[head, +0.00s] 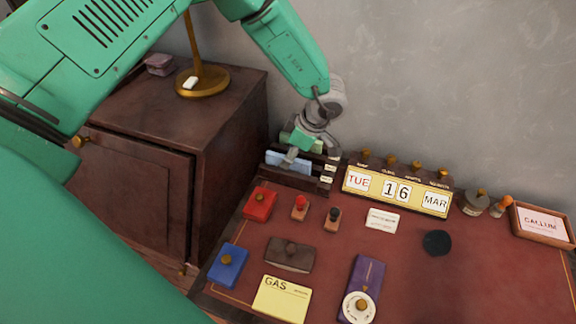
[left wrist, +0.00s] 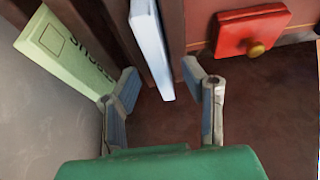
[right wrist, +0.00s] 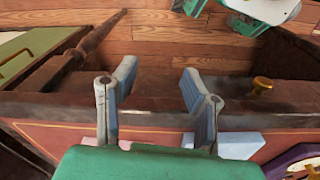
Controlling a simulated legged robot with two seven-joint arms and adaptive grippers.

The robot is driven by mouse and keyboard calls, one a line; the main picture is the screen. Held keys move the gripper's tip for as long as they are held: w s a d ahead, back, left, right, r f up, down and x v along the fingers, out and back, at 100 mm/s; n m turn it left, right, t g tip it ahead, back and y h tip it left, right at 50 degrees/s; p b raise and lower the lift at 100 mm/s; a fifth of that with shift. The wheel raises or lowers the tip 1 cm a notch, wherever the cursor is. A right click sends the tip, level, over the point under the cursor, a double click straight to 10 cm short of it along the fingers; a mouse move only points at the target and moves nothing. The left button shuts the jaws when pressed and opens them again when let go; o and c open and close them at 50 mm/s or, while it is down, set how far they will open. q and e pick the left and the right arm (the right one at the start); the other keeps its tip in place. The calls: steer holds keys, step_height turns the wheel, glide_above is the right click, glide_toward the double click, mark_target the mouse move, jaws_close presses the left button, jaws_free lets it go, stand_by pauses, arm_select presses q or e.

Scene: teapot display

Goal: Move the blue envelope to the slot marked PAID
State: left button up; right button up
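The pale blue envelope (head: 290,161) stands in a dark letter rack (head: 297,182) at the back left of the desk. It also shows edge-on in the left wrist view (left wrist: 152,45). The rack has several small white labels (head: 325,180), too small to read, so I cannot tell which slot is PAID. My left gripper (head: 311,152) is over the rack. In the left wrist view its fingers (left wrist: 160,78) are apart, with the envelope's end between them and no clear contact. My right gripper (right wrist: 153,85) is open and empty near a desk edge, outside the head view.
A green envelope (left wrist: 65,50) stands in the rack beside the blue one. A red box (head: 260,203) is in front of the rack. A calendar (head: 397,191) stands right of it, and a dark cabinet (head: 150,135) left. Stamps and a GAS paper (head: 282,298) lie on the desk.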

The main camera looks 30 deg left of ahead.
arm_select(q)
steer(key=shift+a+f, duration=0.1)
steer(key=shift+f, duration=0.7)
steer(key=shift+a, duration=0.15)
steer(key=shift+f, duration=0.25)
jaws_close()
